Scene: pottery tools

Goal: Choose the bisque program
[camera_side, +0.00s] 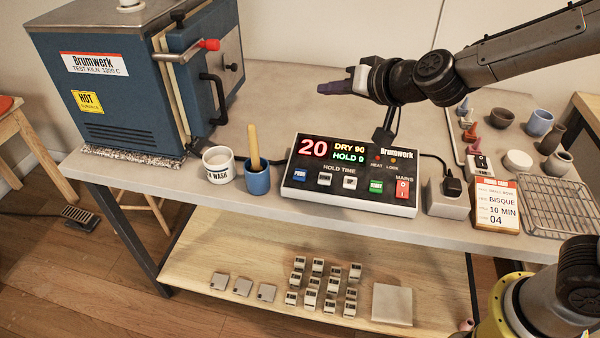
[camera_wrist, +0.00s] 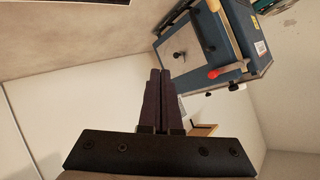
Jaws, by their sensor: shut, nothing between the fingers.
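The kiln controller (camera_side: 346,200) sits on the bench in the middle of the side view. Its red display (camera_side: 313,147) reads 20, and the small lines beside it read DRY 90 and HOLD 0. A row of buttons runs along its front: a blue one (camera_side: 300,175), two pale ones under HOLD TIME, and a green one (camera_side: 376,186). A red MAINS switch (camera_side: 403,189) is at the right. A firing card (camera_side: 496,206) reads BISQUE, 10 MIN, 04. My gripper (camera_side: 322,89) is shut and empty, above and behind the controller; its fingers also show in the wrist view (camera_wrist: 160,72).
The blue kiln (camera_side: 130,95) stands at the left. A white cup (camera_side: 219,166) and a blue cup (camera_side: 257,180) holding a wooden tool stand left of the controller. A plug box (camera_side: 448,199), a wire rack (camera_side: 566,207) and small pots lie right. Cables run behind the controller.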

